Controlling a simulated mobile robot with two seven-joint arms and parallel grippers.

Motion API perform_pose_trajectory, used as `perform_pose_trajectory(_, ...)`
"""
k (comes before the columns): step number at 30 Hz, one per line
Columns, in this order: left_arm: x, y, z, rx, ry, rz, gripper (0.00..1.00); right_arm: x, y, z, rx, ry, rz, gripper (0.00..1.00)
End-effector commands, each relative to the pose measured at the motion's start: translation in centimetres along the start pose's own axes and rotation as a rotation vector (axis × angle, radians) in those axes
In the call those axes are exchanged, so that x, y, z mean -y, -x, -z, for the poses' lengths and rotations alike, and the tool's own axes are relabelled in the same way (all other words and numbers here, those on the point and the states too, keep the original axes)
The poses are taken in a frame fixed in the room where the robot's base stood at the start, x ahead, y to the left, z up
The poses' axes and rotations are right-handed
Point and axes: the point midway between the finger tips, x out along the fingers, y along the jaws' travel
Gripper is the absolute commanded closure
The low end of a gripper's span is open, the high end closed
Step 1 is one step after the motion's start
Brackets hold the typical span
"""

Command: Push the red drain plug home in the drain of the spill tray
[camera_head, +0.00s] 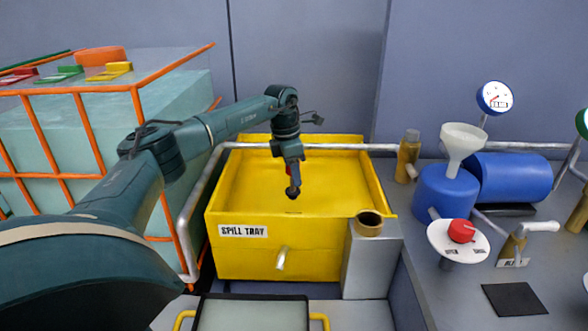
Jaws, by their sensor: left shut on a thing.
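The yellow spill tray (330,250) stands in the middle of the view, with a white label on its front wall and a pale spout (282,257) below the label's level. My left gripper (292,190) points down inside the tray, low over its floor. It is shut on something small. A little red shows at the jaws, which fits the red drain plug, but most of it is hidden by the gripper. I cannot make out the drain or tell whether the plug touches it. My right gripper is not in view.
A grey block with a brass cup (369,222) stands at the tray's right front. A metal rail runs around the tray. On the right bench are a blue jug (444,192) with a white funnel (462,145), a blue cylinder (515,177) and a red knob (461,231). An orange-framed tank (60,148) stands left.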

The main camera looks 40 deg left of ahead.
Motion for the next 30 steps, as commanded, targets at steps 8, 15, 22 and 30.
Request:
perform_pose_trajectory(8,0.0,-2.3,0.4,-0.001,0.000,0.001,0.82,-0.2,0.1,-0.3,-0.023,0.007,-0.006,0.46)
perform_pose_trajectory(15,0.0,-4.6,0.7,-0.001,0.000,0.000,0.82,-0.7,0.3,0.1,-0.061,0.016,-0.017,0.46)
perform_pose_trajectory(22,0.0,-5.7,0.8,0.001,-0.001,-0.001,0.82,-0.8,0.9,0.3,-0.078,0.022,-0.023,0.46)
perform_pose_trajectory(30,0.0,-5.7,0.8,0.001,-0.001,-0.001,0.82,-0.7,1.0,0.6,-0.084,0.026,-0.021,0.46)
